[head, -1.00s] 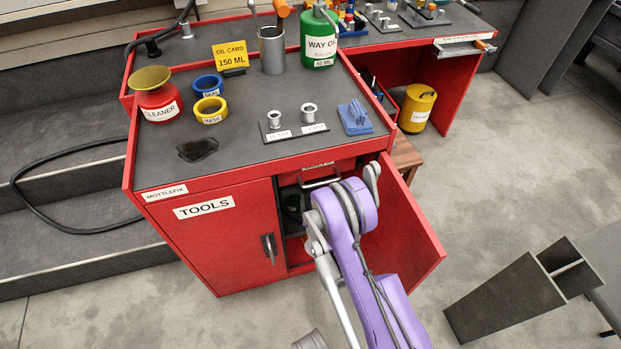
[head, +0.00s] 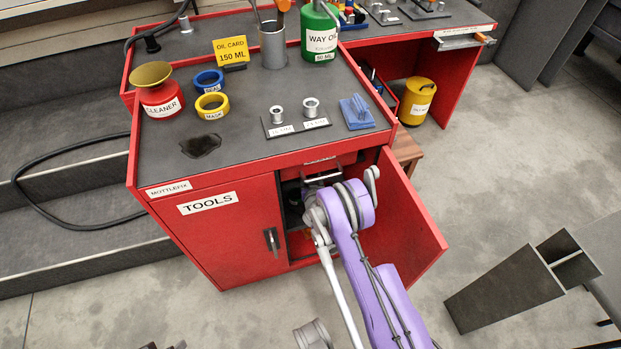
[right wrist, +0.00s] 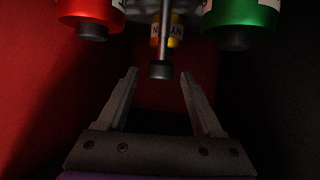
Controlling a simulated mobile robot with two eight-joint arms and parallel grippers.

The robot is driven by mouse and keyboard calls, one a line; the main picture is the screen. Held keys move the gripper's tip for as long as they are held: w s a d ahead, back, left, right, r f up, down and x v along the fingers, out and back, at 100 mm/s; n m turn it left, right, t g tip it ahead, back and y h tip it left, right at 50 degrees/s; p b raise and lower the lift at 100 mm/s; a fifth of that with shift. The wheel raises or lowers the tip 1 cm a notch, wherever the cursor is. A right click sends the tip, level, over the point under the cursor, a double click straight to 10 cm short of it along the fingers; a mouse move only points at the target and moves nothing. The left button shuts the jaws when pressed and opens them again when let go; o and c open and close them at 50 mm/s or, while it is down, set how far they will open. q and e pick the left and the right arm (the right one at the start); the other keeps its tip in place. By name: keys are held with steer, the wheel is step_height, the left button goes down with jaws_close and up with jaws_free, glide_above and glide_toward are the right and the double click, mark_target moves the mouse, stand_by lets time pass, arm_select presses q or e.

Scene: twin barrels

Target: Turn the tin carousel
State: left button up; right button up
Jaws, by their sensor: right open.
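In the right wrist view several tins hang around a thin grey central rod (right wrist: 166,40), which ends in a dark knob. A red tin (right wrist: 90,10) is at the left, a green tin (right wrist: 240,12) at the right, and a yellow tin (right wrist: 175,32) with a partly hidden label is behind the rod. My right gripper (right wrist: 158,82) is open and empty, its fingers below the knob and tins, apart from them. In the head view my purple right arm reaches into the open cabinet (head: 225,245), which hides the gripper. Small dark parts at the bottom edge may be my left gripper (head: 163,345).
The red cabinet door (head: 405,225) stands open to the right of my arm. On the worktop (head: 240,130) are a cleaner pot (head: 160,100), rings, a green oil can (head: 320,35) and a socket rack.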

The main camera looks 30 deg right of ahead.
steer(key=shift+w+d, duration=0.1)
steer(key=shift+w, duration=0.1)
jaws_close()
stand_by(0.3)
stand_by(1.1)
